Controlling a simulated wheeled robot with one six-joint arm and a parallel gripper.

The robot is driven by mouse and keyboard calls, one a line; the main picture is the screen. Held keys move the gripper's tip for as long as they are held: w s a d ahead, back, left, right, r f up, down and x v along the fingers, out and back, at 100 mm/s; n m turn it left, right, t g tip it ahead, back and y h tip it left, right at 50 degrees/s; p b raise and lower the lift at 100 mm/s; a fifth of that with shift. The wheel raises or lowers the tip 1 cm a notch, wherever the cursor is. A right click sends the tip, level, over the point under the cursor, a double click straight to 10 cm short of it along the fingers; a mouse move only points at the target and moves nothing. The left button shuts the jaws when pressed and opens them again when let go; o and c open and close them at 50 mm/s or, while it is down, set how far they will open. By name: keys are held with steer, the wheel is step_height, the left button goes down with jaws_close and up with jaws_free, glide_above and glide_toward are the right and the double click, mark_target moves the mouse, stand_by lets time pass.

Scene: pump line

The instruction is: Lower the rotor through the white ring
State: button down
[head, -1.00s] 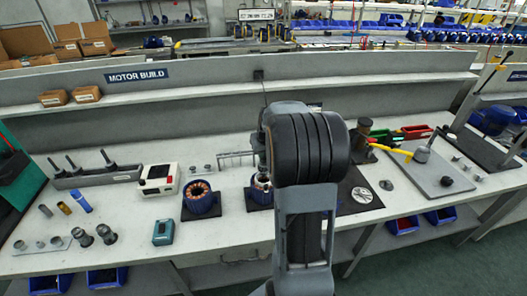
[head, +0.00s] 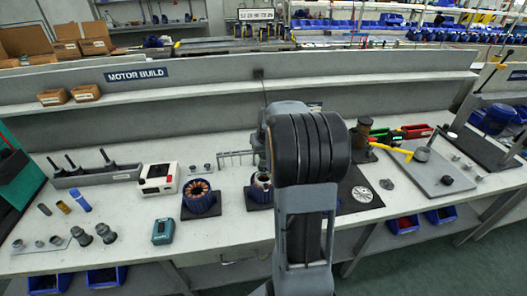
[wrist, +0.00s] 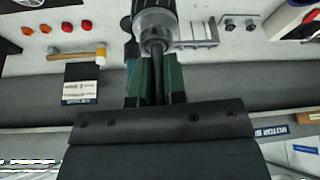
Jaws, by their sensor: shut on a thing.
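In the wrist view the rotor (wrist: 153,20) is a grey metal cylinder with a thin shaft. My gripper (wrist: 155,82) has green-padded fingers and is shut on that shaft, with the rotor body beyond the fingertips. In the head view my arm hides the gripper and most of the rotor. Behind the arm's left edge stands a blue stator (head: 258,196) on a dark base, partly covered. A pale, rounded part shows at its top; I cannot tell whether this is the white ring or the rotor, or how deep the rotor sits.
Another blue stator (head: 201,197) with copper windings stands to the left. A teal box (head: 163,231) and a white device (head: 158,178) are left of it. A comb-like rack (head: 237,159) is behind. A dark mat (head: 357,205) lies right of my arm.

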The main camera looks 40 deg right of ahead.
mark_target(263, 166)
steer(key=shift+f+b, duration=1.35)
steer(key=shift+f, duration=0.15)
stand_by(0.9)
steer(key=shift+f+b, duration=1.8)
steer(key=shift+f, duration=0.5)
steer(key=c, duration=0.8)
jaws_free()
steer(key=shift+c, duration=0.2)
steer(key=shift+r+p, duration=1.6)
steer(key=shift+r, duration=0.95)
